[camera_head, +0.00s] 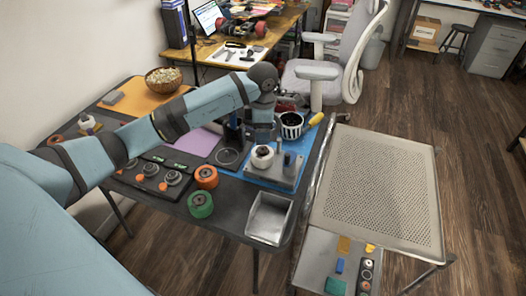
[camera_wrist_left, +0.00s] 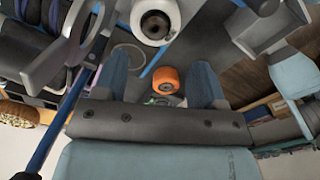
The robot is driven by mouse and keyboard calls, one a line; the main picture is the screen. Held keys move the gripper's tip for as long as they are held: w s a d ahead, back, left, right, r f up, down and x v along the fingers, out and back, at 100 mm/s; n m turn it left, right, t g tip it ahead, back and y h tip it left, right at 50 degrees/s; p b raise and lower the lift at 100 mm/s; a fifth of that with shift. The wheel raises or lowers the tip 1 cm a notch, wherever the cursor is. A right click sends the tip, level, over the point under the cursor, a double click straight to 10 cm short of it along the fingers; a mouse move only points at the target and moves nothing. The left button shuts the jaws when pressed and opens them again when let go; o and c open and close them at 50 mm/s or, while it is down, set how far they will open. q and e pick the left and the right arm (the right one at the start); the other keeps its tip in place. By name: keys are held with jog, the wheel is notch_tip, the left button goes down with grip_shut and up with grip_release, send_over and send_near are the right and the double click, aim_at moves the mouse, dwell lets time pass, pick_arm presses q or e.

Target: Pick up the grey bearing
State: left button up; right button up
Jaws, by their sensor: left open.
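My left gripper (camera_head: 260,138) points down over the blue mat, just behind a white wheel (camera_head: 262,157) with a dark centre on a grey fixture. In the left wrist view its two fingers (camera_wrist_left: 160,88) are apart. The white wheel (camera_wrist_left: 155,22) is at the top of that view, beyond the fingers, and an orange wheel (camera_wrist_left: 165,80) shows in the gap. A small tray (camera_head: 325,252) at the lower right has several small round parts (camera_head: 367,264); they are too small to tell which is the grey bearing. My right gripper is not seen.
The orange wheel (camera_head: 206,177) and a green wheel (camera_head: 200,204) stand on the dark table near an empty metal bin (camera_head: 269,218). A dark tray (camera_head: 150,178) of round parts lies left. A perforated bench (camera_head: 375,190) at right is mostly clear. A chair (camera_head: 335,70) stands behind.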

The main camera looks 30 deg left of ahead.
aim_at(262, 149)
pick_arm(q)
jog(key=f, duration=0.7)
jog(key=shift+w+a+f, duration=0.2)
jog(key=shift+f, duration=0.05)
jog(key=shift+c, duration=0.3)
jog(key=c, duration=1)
